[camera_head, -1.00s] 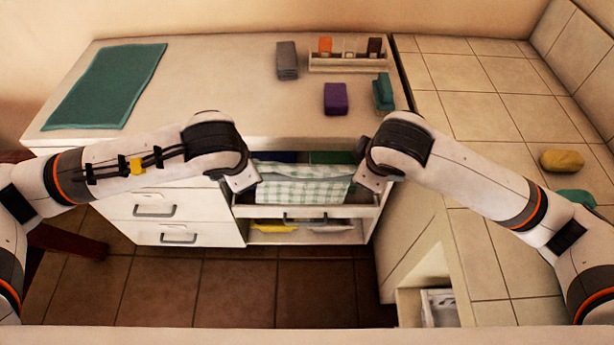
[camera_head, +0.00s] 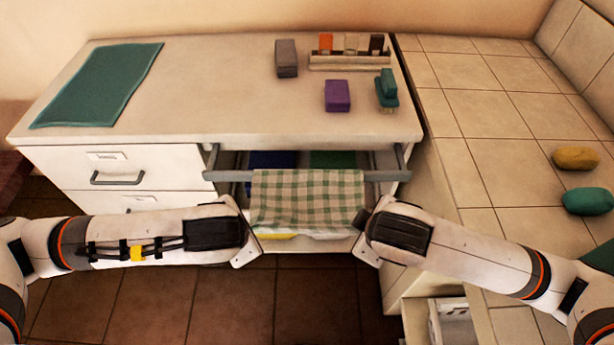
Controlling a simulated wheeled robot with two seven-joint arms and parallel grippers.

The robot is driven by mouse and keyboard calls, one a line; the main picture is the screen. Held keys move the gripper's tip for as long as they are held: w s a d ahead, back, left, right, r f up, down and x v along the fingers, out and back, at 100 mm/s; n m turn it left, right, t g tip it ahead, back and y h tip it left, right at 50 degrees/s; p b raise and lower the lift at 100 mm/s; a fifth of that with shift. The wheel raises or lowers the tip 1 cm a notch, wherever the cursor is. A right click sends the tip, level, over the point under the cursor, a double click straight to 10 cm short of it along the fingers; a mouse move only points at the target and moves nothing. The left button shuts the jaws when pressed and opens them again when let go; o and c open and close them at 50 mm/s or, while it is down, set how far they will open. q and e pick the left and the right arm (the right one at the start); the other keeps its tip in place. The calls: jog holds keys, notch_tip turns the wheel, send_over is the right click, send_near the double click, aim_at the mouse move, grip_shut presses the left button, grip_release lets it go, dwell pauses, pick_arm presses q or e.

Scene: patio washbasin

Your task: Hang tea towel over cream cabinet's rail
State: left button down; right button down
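The tea towel (camera_head: 308,203), green and white checked, lies over the grey rail (camera_head: 228,176) of the cream cabinet (camera_head: 250,118), with its front part hanging below the bar. Any part behind the rail is hidden. My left gripper (camera_head: 247,245) is at the towel's lower left corner and my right gripper (camera_head: 364,245) at its lower right corner. Both are low, in front of the cabinet. The fingertips are too small and hidden to tell whether they are open or shut on the cloth.
On the cabinet top are a green mat (camera_head: 98,85), a grey block (camera_head: 287,58), a purple block (camera_head: 337,96), a teal brush (camera_head: 387,88) and a small rack (camera_head: 349,62). A tiled counter (camera_head: 490,105) with yellow (camera_head: 576,158) and teal (camera_head: 587,201) lumps adjoins at right.

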pick_arm(q)
jog(key=shift+a+f, duration=0.2)
jog(key=shift+f, duration=0.1)
pick_arm(e)
jog(key=shift+d+f, duration=0.2)
jog(key=shift+f, duration=0.1)
pick_arm(q)
jog(key=c, duration=2.1)
grip_release()
jog(key=shift+s, duration=0.1)
pick_arm(e)
jog(key=c, duration=2.1)
grip_release()
pick_arm(q)
jog(key=o, duration=0.6)
pick_arm(e)
jog(key=o, duration=0.6)
pick_arm(q)
jog(key=shift+o, duration=0.5)
jog(key=shift+d, duration=0.15)
pick_arm(e)
jog(key=shift+o, duration=0.5)
jog(key=shift+a, duration=0.15)
pick_arm(q)
jog(key=shift+r, duration=0.15)
pick_arm(e)
jog(key=shift+r, duration=0.15)
